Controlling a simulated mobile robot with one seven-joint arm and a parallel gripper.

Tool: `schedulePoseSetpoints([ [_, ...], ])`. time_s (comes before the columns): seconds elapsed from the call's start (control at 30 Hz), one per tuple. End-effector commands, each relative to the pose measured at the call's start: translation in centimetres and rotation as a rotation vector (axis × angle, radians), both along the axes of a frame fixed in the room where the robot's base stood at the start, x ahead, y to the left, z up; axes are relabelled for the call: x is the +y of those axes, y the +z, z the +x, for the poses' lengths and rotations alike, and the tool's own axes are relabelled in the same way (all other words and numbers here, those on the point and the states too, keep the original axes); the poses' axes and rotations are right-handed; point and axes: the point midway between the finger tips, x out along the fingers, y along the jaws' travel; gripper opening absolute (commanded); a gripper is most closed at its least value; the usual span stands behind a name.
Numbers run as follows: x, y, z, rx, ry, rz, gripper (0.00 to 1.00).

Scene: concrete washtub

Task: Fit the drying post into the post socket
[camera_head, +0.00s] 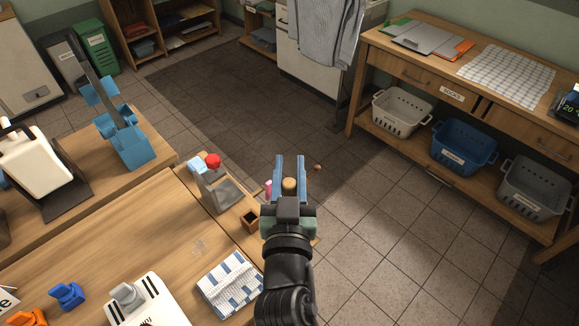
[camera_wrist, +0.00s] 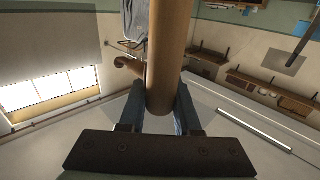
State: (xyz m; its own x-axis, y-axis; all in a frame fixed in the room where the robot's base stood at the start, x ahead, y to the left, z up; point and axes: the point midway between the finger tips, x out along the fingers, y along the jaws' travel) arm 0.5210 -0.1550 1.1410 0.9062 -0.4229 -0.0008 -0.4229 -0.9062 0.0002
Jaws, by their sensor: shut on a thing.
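The drying post shows as a round light-brown wooden end (camera_head: 289,184) between the fingers of my gripper (camera_head: 289,172) in the head view. In the wrist view the post (camera_wrist: 168,60) is a long brown cylinder between the two fingers (camera_wrist: 160,112), with a short curved peg at its left side. My gripper is shut on the post. A small wooden box with a dark square opening, which looks like the post socket (camera_head: 247,228), stands at the table's right edge, left of my gripper and apart from the post. The post's far end is hidden in the head view.
A grey dispenser with a red knob (camera_head: 211,185) stands close behind the socket. A pink item (camera_head: 268,188) shows beside my gripper. The tiled floor (camera_head: 390,230) to the right is clear.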

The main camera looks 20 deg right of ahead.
Motion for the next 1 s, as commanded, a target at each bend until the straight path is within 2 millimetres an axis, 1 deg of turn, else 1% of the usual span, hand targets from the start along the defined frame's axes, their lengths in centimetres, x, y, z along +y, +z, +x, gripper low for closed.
schedulePoseSetpoints([
  [1.0,0.0,-2.4,0.0,-0.002,0.0,-0.001,0.0],
])
